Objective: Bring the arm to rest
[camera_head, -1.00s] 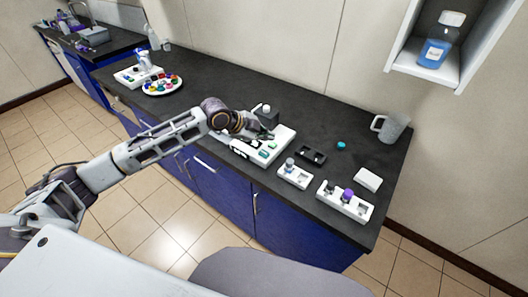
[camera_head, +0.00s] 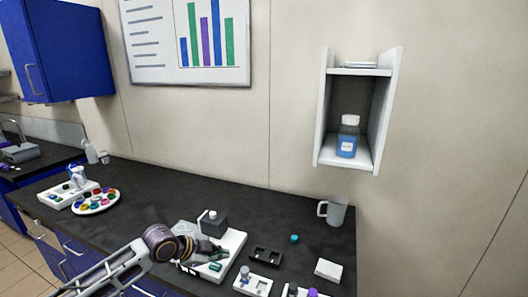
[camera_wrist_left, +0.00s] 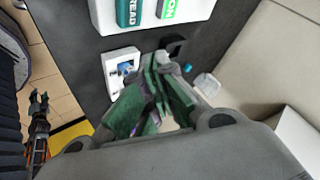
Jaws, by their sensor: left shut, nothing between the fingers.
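My left gripper (camera_head: 212,252) is low over the white board (camera_head: 232,242) on the dark counter, and its arm comes in from the lower left. It is shut and holds nothing. In the left wrist view its green-padded fingers (camera_wrist_left: 155,100) are together, with the counter behind them. In the head view the gripper hides part of the board. Whether it touches the board I cannot tell.
A grey block (camera_head: 213,223) stands on the board. To its right are a black rack (camera_head: 266,256), a white holder (camera_head: 253,284), a teal cap (camera_head: 295,238), a white box (camera_head: 328,270) and a grey mug (camera_head: 334,211). A wall shelf (camera_head: 325,110) holds a blue bottle (camera_head: 347,138).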

